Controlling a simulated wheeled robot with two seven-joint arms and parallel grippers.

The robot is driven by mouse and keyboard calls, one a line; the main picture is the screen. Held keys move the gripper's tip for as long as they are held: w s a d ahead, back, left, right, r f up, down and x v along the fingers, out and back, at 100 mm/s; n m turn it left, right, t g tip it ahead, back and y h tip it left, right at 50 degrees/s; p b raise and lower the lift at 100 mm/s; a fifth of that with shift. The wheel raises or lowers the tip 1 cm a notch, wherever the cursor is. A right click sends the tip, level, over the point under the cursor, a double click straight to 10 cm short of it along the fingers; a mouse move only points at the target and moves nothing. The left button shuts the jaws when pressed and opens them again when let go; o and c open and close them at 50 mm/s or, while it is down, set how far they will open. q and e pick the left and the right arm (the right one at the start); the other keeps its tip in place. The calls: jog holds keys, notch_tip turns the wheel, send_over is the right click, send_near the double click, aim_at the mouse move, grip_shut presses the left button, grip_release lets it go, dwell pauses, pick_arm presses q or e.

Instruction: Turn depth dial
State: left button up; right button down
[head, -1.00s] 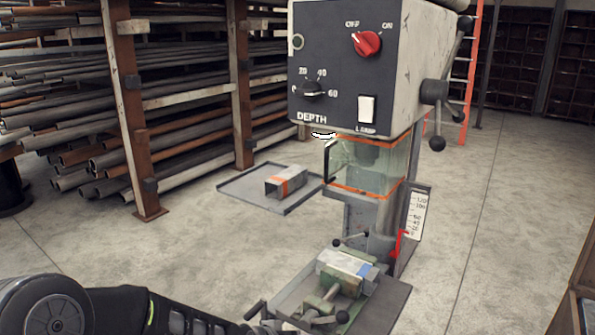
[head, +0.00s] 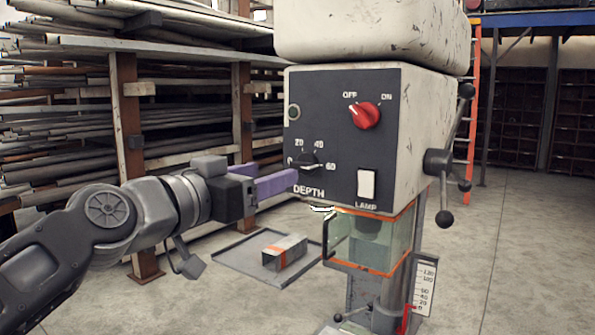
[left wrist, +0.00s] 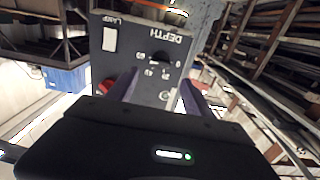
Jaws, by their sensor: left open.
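The depth dial (head: 307,161) is a small black knob on the dark front panel of the drill press head, above the word DEPTH, with a scale marked 20, 40 and 60. Its exact setting is too small to read. My left gripper (head: 285,180) comes in from the left, its purple fingers pointing at the panel, just left of and slightly below the dial. In the left wrist view the gripper (left wrist: 157,80) is open, its fingers spread either side of the dial (left wrist: 160,58), with nothing held. I cannot tell whether they touch the panel. My right gripper is out of view.
A red OFF/ON knob (head: 365,115) sits above right of the dial, and a white lamp switch (head: 366,184) is to its lower right. A clear orange-edged guard (head: 375,238) hangs below the panel. Pipe racks (head: 130,100) stand behind on the left.

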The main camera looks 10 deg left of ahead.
aim_at(298, 166)
pick_arm(q)
jog(key=p+x, duration=0.2)
jog(key=x, duration=0.6)
jog(key=shift+f, duration=0.1)
jog(key=shift+c, duration=0.2)
grip_shut()
dwell(0.6)
